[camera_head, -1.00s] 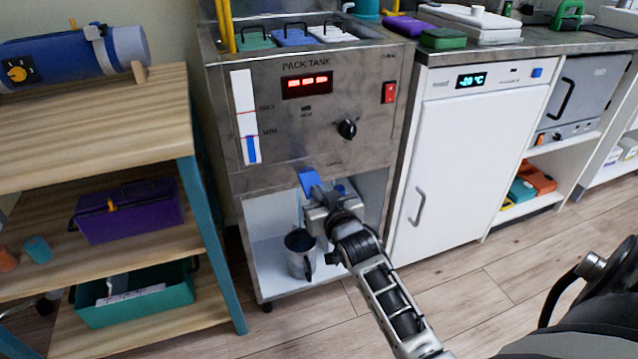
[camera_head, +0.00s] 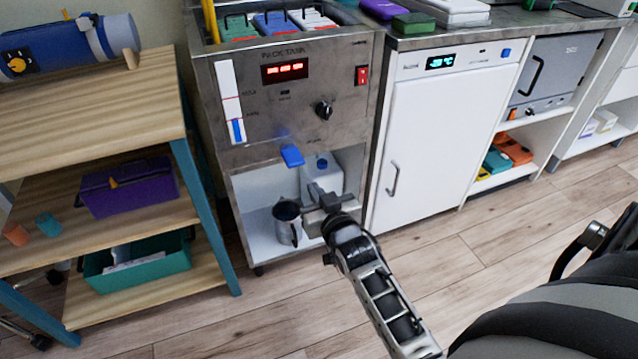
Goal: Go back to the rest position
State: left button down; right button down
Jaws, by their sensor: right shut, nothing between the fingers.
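My right gripper (camera_head: 314,190) is shut and empty, in front of the open lower bay of the steel pack tank (camera_head: 300,120). It is below and apart from the tank's blue lever (camera_head: 292,155). A metal jug (camera_head: 287,222) stands upright on the bay floor, just left of and below the gripper. My left gripper is not in view.
A wooden shelf cart (camera_head: 90,100) with a purple box (camera_head: 128,187) and a teal bin (camera_head: 137,268) stands at the left. A white refrigerated cabinet (camera_head: 445,150) stands right of the tank. The wood floor (camera_head: 480,260) in front is clear.

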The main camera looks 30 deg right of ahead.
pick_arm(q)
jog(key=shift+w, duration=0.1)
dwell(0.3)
pick_arm(e)
jog(key=s+a+f+n+g+y, duration=0.1)
jog(key=s+a+n+g+y, duration=0.3)
jog(key=s+a, duration=1.4)
jog(key=s+g+y, duration=0.1)
jog(key=g+y, duration=0.1)
jog(key=y, duration=0.2)
jog(key=shift+a+f+n, duration=0.15)
jog(key=shift+f+n, duration=0.15)
jog(key=shift+f, duration=0.1)
